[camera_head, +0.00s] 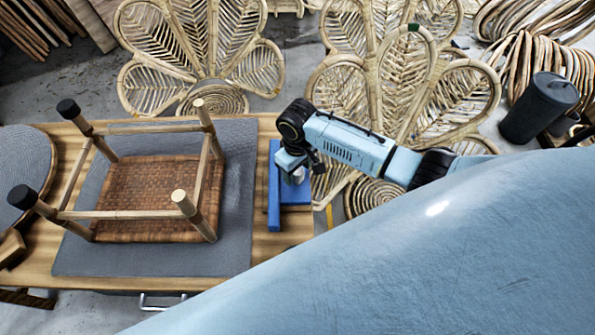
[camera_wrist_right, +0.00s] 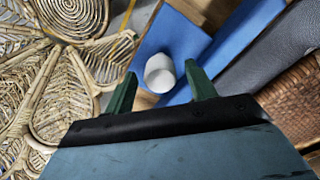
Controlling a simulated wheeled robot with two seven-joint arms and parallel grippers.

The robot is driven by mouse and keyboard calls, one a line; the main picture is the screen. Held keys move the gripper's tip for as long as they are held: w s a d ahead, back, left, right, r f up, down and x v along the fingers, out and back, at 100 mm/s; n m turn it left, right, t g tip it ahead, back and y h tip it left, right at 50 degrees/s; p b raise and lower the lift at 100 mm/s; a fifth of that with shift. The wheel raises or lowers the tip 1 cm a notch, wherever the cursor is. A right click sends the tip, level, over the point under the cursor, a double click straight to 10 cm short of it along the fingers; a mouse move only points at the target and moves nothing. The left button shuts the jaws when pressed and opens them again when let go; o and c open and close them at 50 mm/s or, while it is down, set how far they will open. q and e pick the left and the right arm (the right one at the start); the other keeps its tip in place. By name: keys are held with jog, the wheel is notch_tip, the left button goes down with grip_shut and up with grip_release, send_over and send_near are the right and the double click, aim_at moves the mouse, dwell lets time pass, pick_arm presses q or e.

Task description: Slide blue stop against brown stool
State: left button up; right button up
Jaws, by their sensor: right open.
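The brown stool (camera_head: 150,190) lies upside down on a grey mat, its woven seat down and its legs up. Two left legs have black caps; the two right leg ends are bare. The blue stop (camera_head: 274,212) is on the table to the right of the stool, a strip of mat between them. It also shows in the right wrist view (camera_wrist_right: 178,38), with a white round knob (camera_wrist_right: 160,73) on it. My right gripper (camera_head: 293,176) is above the stop. In the right wrist view its green fingers (camera_wrist_right: 161,70) are open, one on each side of the knob; contact is unclear. My left gripper is out of view.
The grey mat (camera_head: 238,245) covers most of the wooden table (camera_head: 265,245). A round grey-topped piece (camera_head: 22,160) lies at the left. Large rattan petal panels (camera_head: 350,95) stand behind the table. A black cup (camera_head: 540,108) is at the right.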

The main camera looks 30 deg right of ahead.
jog(key=shift+f, duration=0.5)
grip_shut()
jog(key=shift+a, duration=0.1)
